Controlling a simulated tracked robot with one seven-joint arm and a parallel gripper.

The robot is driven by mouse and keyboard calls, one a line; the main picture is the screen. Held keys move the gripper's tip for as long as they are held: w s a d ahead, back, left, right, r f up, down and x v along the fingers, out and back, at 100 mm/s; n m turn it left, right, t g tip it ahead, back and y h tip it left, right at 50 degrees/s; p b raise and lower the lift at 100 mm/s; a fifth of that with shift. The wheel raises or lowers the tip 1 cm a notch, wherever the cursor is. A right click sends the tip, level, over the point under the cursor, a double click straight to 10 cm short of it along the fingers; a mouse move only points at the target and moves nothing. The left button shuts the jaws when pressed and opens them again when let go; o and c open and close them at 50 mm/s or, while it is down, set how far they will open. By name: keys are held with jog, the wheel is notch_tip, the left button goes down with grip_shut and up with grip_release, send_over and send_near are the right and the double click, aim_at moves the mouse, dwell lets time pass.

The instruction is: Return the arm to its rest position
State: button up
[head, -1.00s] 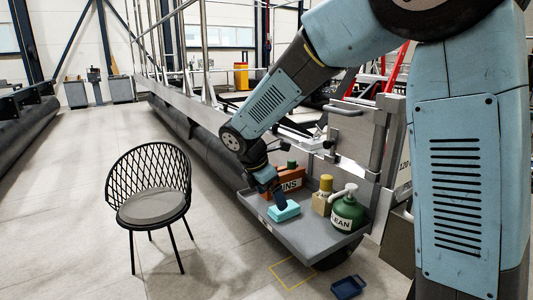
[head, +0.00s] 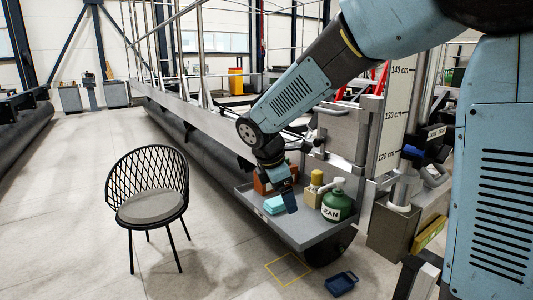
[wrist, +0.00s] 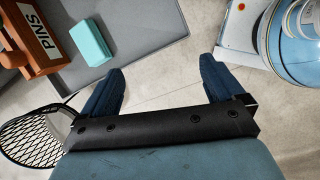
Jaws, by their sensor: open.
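My gripper (head: 288,200) is at the end of my bent arm, low over the front part of the grey shelf on the machine's side. In the wrist view its two dark blue fingers (wrist: 160,80) are wide apart with only bare floor between them. The teal block (head: 273,205) lies on the shelf just left of the gripper. In the wrist view the teal block (wrist: 91,43) is beyond the left finger, clear of it. The arm is stretched forward and down.
The grey shelf (head: 305,232) also holds an orange-brown PINS box (head: 262,184), a yellow-capped container (head: 315,190) and a green CLEAN bottle (head: 338,205). A blue tray (head: 341,284) lies on the floor near a yellow outline. A black chair (head: 148,195) stands left; floor around it is clear.

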jog(key=s+d+r+m+t+y, duration=0.1)
jog(key=s+d+r+m, duration=0.3)
jog(key=s+d+m, duration=0.5)
jog(key=s+d+r+m+t+y, duration=0.2)
jog(key=s+d+r+m, duration=0.2)
jog(key=s+d+m, duration=0.6)
jog(key=s+m, duration=0.1)
jog(key=m, duration=0.1)
jog(key=shift+s+d+r+m, duration=0.15)
jog(key=shift+s+r+m, duration=0.1)
jog(key=shift+r+m, duration=0.1)
jog(key=shift+c, duration=0.4)
